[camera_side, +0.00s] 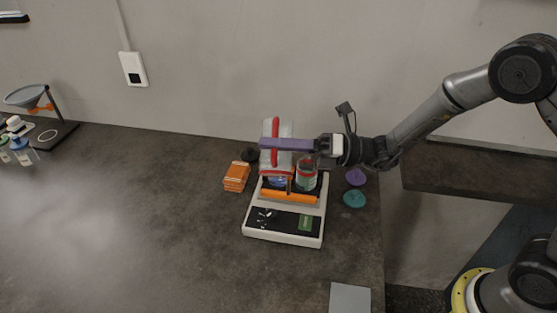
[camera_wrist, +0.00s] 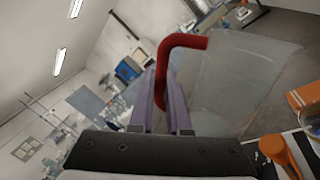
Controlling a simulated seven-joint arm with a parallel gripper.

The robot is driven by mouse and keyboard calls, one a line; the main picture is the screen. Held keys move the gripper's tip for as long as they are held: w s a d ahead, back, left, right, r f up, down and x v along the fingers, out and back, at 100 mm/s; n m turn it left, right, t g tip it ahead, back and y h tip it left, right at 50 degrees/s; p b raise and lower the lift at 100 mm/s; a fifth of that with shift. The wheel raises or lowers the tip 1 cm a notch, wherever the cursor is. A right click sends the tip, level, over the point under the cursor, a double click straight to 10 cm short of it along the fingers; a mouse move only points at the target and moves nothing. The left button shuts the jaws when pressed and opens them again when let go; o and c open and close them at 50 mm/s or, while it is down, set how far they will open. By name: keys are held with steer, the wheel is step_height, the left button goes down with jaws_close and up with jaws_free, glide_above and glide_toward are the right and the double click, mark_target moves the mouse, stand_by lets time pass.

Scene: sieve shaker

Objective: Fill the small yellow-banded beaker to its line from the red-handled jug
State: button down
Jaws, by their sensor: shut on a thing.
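The translucent grey jug (camera_side: 285,132) with its red handle (camera_side: 275,126) is held above the back of a white scale-like device. My gripper (camera_side: 267,144) has purple fingers and is shut on the red handle. In the wrist view the handle (camera_wrist: 180,42) passes between the fingers (camera_wrist: 167,95), and the jug (camera_wrist: 240,80) looks tilted, though that camera is itself rolled. Below and beside the jug stand a blue-marked vessel (camera_side: 277,183) and a clear vessel with a red band (camera_side: 306,177). A clear round vessel with some yellow (camera_wrist: 309,116) shows at the wrist view's right edge. I cannot clearly make out the small yellow-banded beaker or its line.
The white device (camera_side: 256,234) has an orange bar (camera_side: 288,197) across it. An orange stack (camera_side: 236,176) is to its left; purple (camera_side: 355,177) and teal (camera_side: 354,199) discs are to its right. A funnel stand (camera_side: 62,130) is far left. The middle-left bench is clear.

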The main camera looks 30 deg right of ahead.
steer(key=shift+w+d+r+m+t, duration=0.15)
steer(key=shift+w+d+m, duration=0.1)
steer(key=shift+m, duration=0.35)
steer(key=shift+w+d+r+m+t, duration=0.1)
steer(key=shift+w+d+m+t, duration=0.1)
steer(key=shift+m, duration=0.4)
stand_by(4.8)
steer(key=n, duration=0.2)
steer(key=s+a+n+g, duration=0.1)
steer(key=s+n, duration=0.1)
steer(key=n, duration=0.1)
steer(key=shift+a+r+n, duration=0.15)
steer(key=shift+a+n, duration=0.15)
steer(key=shift+a, duration=0.05)
steer(key=shift+s+a+f+n+g, duration=0.25)
steer(key=shift+s+f+n, duration=0.15)
steer(key=shift+f, duration=0.3)
steer(key=s+a+f+n, duration=0.1)
steer(key=f+n, duration=0.2)
steer(key=f, duration=0.3)
steer(key=s+a+f+n+g, duration=0.1)
steer(key=s+f+n, duration=0.1)
steer(key=f+n, duration=0.2)
steer(key=shift+s+a+f+h, duration=0.15)
steer(key=shift+a+f+h, duration=0.2)
steer(key=shift+f, duration=1.05)
